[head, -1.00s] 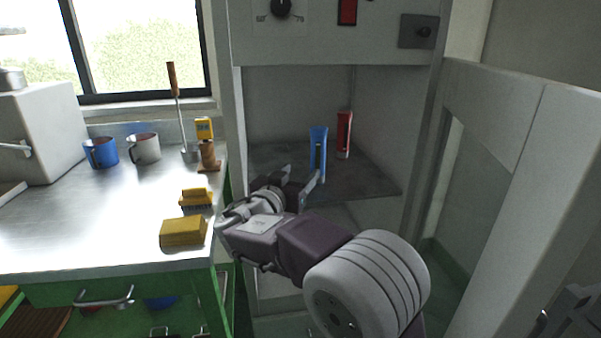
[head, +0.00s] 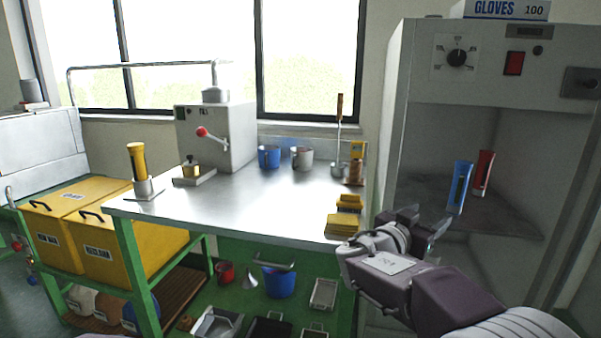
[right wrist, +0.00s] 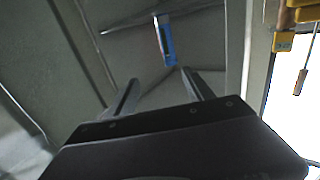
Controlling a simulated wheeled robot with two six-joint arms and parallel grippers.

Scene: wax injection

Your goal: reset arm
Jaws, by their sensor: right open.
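My right gripper (head: 428,226) reaches in from the lower right in the head view, in front of the open cabinet (head: 520,215). In the right wrist view its two fingers (right wrist: 158,92) stand wide apart with nothing between them. A blue tube-like item (head: 459,187) stands on the cabinet's floor beyond the gripper; it also shows past the fingertips in the right wrist view (right wrist: 166,40). A red item (head: 483,172) stands just behind and to the right of it. The gripper appears apart from both. My left gripper is not in view.
A steel bench (head: 250,205) on a green frame stands left of the cabinet. It holds a wax injector (head: 215,138), a blue mug (head: 269,157), a grey mug (head: 302,157) and yellow blocks (head: 342,224) near the gripper. Yellow bins (head: 120,245) sit at the left. A glove box (head: 505,9) tops the cabinet.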

